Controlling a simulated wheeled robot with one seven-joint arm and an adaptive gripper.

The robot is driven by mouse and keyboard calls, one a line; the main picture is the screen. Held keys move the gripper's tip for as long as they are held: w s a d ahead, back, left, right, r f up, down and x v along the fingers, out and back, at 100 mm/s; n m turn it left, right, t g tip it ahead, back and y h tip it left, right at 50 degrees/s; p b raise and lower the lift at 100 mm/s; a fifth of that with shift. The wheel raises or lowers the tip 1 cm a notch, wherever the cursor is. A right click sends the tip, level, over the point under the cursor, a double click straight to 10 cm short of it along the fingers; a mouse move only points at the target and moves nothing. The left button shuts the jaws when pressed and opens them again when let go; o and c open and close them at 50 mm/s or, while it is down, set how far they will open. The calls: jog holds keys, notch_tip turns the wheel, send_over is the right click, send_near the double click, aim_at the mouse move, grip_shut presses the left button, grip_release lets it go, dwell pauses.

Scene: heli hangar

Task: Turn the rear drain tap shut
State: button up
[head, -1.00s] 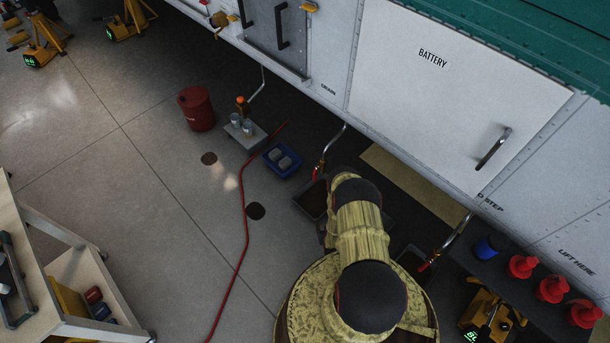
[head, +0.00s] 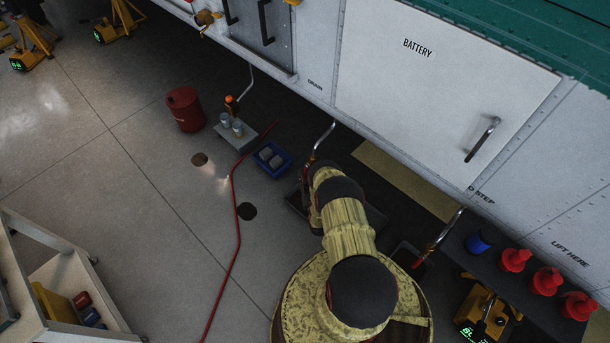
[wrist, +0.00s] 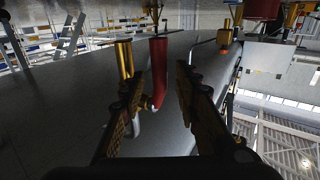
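In the wrist view a tap with a red handle (wrist: 158,65) and a brass body (wrist: 124,62) hangs on a bent silver pipe. My gripper (wrist: 160,78) is open, with one finger on each side of the red handle in the picture; I see no clear contact and cannot tell the depth. In the head view the middle drain pipe (head: 323,138) comes down from the white hull to where my arm's end is, and my arm hides its tap. Another drain pipe (head: 448,232) with a red-ended tap (head: 418,262) stands to the right, and a third (head: 248,85) to the left.
A blue tray (head: 287,164), red drum (head: 185,109) and red hose (head: 236,220) lie on the floor left of my arm. Red caps (head: 515,260) line a dark shelf at right. The white hull (head: 375,90) overhangs; open floor lies left.

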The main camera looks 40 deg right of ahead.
jog(key=shift+x, duration=0.85)
jog(key=shift+c, duration=1.4)
grip_shut()
